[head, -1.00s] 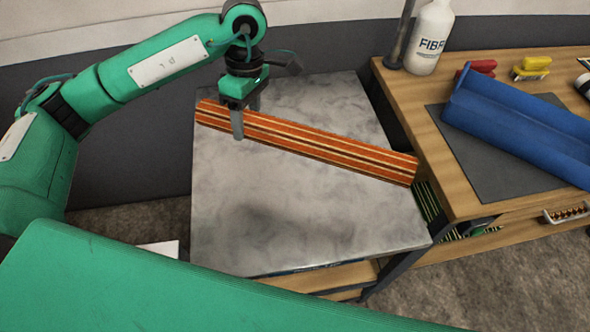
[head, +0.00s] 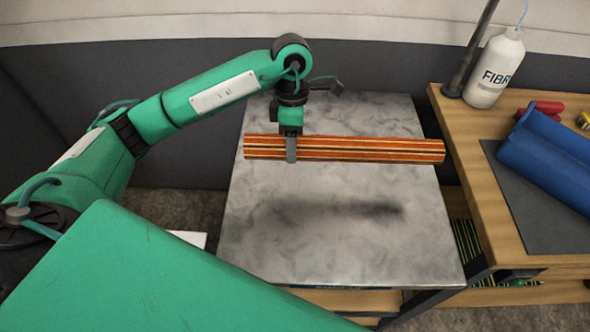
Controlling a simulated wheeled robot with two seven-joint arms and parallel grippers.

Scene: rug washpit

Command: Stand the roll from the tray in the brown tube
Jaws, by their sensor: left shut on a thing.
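The roll (head: 370,150) is orange-red with cream and dark stripes along its length. My left gripper (head: 291,150) is shut on it left of its middle. The roll lies level, left to right across the picture, held above the grey marbled tabletop (head: 340,250), with its shadow on the top below. The blue tray (head: 550,160), an open trough, stands on the wooden bench at the right and is partly cut off by the picture edge; no roll shows in its visible part. The brown tube is not in view. My right gripper is not in view.
A white bottle (head: 494,70) stands on the wooden bench (head: 500,228) beside a dark pole (head: 470,50). A dark mat (head: 540,215) lies under the tray. Red (head: 538,108) and yellow things sit behind it. A dark wall runs behind the grey table, whose top is otherwise clear.

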